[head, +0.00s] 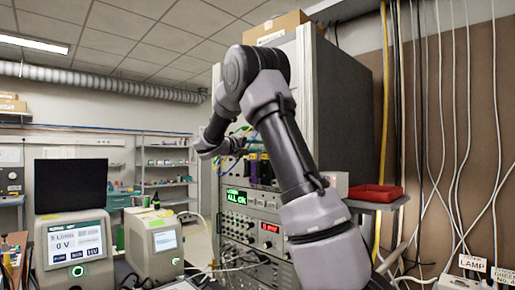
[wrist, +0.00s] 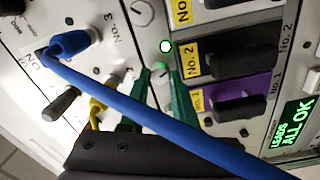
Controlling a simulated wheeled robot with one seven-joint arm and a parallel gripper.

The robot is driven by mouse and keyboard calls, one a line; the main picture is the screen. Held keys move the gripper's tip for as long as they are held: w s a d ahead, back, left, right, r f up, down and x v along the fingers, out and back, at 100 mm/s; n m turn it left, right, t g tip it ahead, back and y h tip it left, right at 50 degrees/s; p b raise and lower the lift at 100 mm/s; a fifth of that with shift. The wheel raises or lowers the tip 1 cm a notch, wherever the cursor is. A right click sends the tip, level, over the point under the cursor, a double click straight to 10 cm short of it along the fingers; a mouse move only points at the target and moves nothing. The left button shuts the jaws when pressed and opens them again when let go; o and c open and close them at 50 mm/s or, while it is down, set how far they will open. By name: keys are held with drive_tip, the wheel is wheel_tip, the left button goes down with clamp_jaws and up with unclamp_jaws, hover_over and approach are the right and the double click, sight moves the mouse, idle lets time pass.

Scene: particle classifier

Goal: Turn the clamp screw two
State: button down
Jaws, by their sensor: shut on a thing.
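In the wrist view, a small pale screw head with a green top (wrist: 162,68) stands on the white panel. My gripper (wrist: 150,82) has its green fingertips closed on it, at the panel. A blue cable runs diagonally in front of the fingers and hides part of them. No number label that clearly belongs to this screw can be read.
A blue plug (wrist: 72,43) sits in the panel near the "No. 3" label. Black handles beside yellow labels, one on a purple block (wrist: 262,88), stand to the right. A green display (wrist: 297,125) reads "LEADS ALL OK". A red tray (head: 376,192) stands right of the rack.

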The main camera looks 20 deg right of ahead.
drive_tip(key=shift+m, duration=1.1)
drive_tip(key=c, duration=0.6)
unclamp_jaws()
drive_tip(key=shift+a, duration=0.1)
drive_tip(key=v, duration=1)
drive_tip(key=shift+s+a, duration=0.1)
drive_tip(key=shift+a, duration=0.2)
